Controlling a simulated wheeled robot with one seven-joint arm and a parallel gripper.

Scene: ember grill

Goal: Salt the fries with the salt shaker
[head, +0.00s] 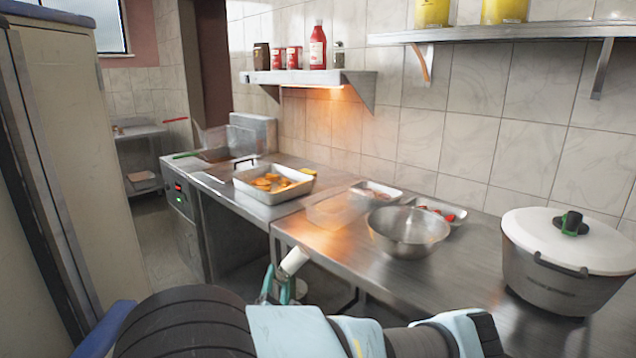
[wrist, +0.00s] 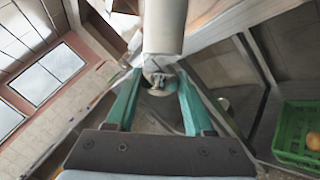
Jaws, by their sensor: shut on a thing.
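The fries (head: 268,183), orange-yellow pieces, lie in a metal tray (head: 268,197) on the steel counter, left of centre in the head view. My gripper (head: 281,288) is in front of the counter's front edge, nearer to me than the tray and lower in the picture. Its teal fingers (wrist: 158,90) are shut on a white cylinder, which I take for the salt shaker (head: 294,261). The shaker is tilted, its white end up and to the right. In the wrist view the white body of the shaker (wrist: 165,25) rises from a metallic end between the fingertips.
A steel bowl (head: 408,240), small trays (head: 375,193) and a big lidded pot (head: 565,270) stand on the counter to the right. A fryer (head: 185,195) stands left. A shelf (head: 310,77) with bottles and cans hangs above. The wrist view shows a green crate (wrist: 297,135).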

